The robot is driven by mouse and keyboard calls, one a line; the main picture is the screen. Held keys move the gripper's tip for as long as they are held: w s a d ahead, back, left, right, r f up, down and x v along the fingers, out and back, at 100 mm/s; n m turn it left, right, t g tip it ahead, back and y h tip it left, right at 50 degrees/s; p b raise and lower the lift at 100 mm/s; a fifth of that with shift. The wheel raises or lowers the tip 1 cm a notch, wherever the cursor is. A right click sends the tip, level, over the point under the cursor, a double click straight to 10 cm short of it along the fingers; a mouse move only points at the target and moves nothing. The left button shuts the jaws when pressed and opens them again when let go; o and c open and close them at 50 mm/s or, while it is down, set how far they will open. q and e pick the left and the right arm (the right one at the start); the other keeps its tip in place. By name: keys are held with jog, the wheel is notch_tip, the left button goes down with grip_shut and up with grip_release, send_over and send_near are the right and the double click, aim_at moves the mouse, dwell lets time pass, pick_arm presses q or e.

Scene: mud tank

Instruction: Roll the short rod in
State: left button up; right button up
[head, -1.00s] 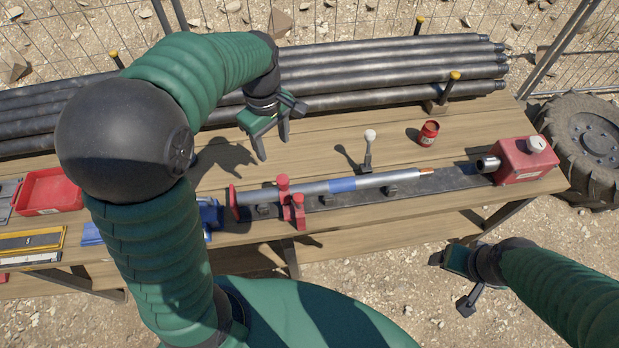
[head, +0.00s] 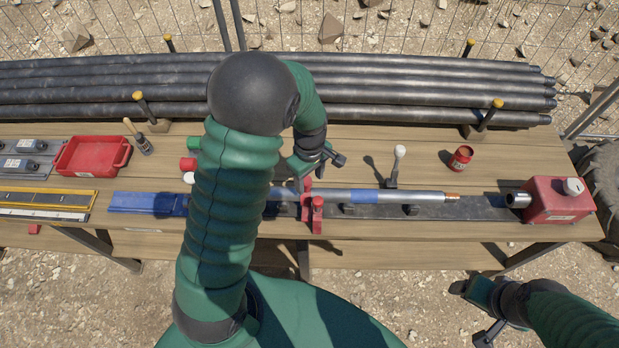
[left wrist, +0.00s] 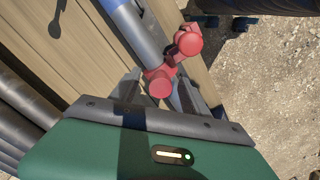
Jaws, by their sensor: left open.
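The short rod (head: 375,196) is grey with a blue band and a copper-coloured right tip. It lies lengthwise along a dark rail, through a red clamp (head: 317,211). Its left end is partly hidden by my left arm. My left gripper (head: 308,183) is low over the rod's left part, beside the clamp. In the left wrist view its open fingers (left wrist: 158,90) are either side of the rod's line, near the red end piece (left wrist: 160,82); contact cannot be told. The red box (head: 558,200) with a grey socket (head: 518,200) faces the copper tip across a gap. My right gripper (head: 474,312) hangs off the table's front.
A white-knobbed lever (head: 396,165) and a red can (head: 460,158) stand behind the rod. Long dark pipes (head: 420,90) lie across the back between yellow-topped posts. A red tray (head: 93,155) and a blue plate (head: 147,203) are at left.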

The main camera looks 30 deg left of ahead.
pick_arm(q)
jog(key=shift+f, duration=0.25)
jog(key=shift+a+f, duration=0.15)
jog(key=shift+a, duration=0.45)
jog(key=shift+a+f, duration=0.1)
jog(key=shift+a, duration=0.2)
jog(key=shift+c, duration=0.4)
jog(key=shift+a, duration=0.15)
jog(key=shift+c, duration=3.5)
jog(key=shift+d, duration=0.5)
grip_shut()
jog(key=shift+w+d, duration=0.1)
pick_arm(e)
jog(key=shift+w+a, duration=0.2)
jog(key=shift+a, duration=0.35)
